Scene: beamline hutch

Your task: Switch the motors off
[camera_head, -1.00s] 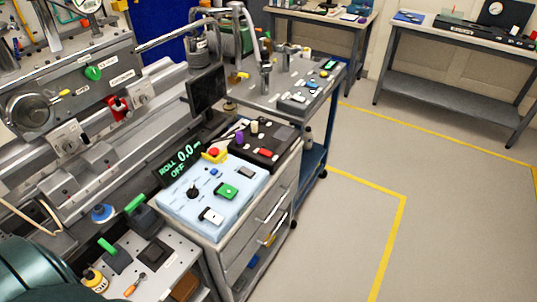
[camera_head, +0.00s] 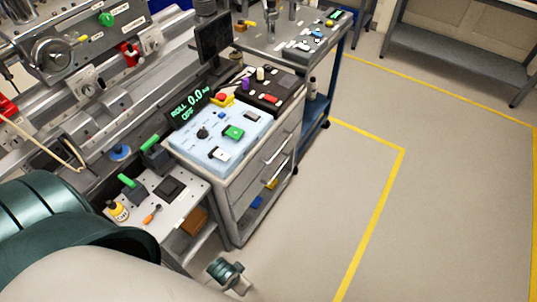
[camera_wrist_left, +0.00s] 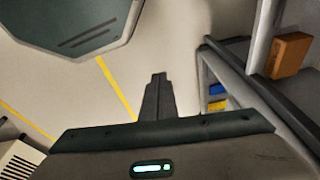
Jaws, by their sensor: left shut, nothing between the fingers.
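A light-blue control panel (camera_head: 196,158) lies on top of a grey drawer cabinet. It carries a green switch (camera_head: 233,132), a white switch (camera_head: 218,154), a black knob (camera_head: 202,132) and small blue buttons. A red mushroom button on a yellow base (camera_head: 221,98) sits at its far edge. A black display (camera_head: 188,105) behind it reads "ROLL 0.0" and "OFF" in green. In the left wrist view, my left gripper (camera_wrist_left: 159,78) is shut and empty, over the floor beside a cabinet. My right gripper is not in view.
A black box (camera_head: 262,105) with small controls adjoins the panel. A perforated side table (camera_head: 181,207) with green-handled items, a yellow bottle (camera_head: 117,210) and an orange-handled tool (camera_head: 152,213) stands nearer. Grey machinery fills the left. Open floor with yellow lines (camera_head: 373,217) lies right.

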